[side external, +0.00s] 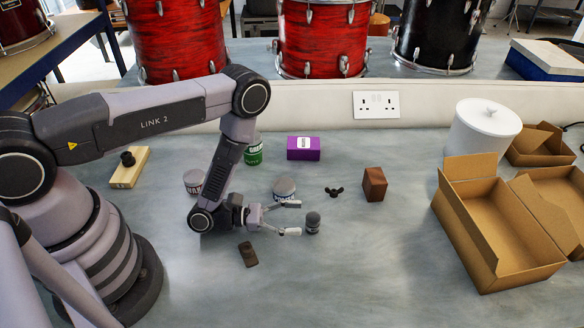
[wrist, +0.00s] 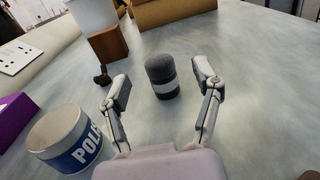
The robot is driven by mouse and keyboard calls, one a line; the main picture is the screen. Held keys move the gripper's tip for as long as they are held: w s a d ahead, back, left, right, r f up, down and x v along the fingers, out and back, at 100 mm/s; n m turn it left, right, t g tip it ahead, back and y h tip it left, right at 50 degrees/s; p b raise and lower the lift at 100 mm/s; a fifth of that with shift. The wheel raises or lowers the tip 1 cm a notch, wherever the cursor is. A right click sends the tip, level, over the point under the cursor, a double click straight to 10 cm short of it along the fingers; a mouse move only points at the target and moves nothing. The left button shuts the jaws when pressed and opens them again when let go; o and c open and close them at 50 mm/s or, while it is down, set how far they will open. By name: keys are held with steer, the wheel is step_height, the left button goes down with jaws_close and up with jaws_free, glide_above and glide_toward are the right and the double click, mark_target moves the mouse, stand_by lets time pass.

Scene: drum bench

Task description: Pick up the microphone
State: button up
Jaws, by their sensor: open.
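The microphone (side external: 313,222) is a small dark grey piece with a rounded top and a light band, standing upright on the bench. It also shows in the wrist view (wrist: 162,78), ahead of my palm and between the lines of the two fingers. My gripper (side external: 291,218) is open and empty, low over the bench, its fingers pointing at the microphone. In the side view the fingertips end just left of the microphone. I cannot tell whether either finger touches it.
A polish tin (side external: 285,190) stands close behind my gripper. A black wing nut (side external: 334,191) and a brown wooden block (side external: 374,184) lie beyond the microphone. A dark brown piece (side external: 248,254) lies in front. An open cardboard box (side external: 515,265) stands right; the bench between is clear.

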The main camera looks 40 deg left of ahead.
mark_target(312, 216)
steer(key=x, duration=0.4)
steer(key=shift+w, duration=0.1)
jaws_close()
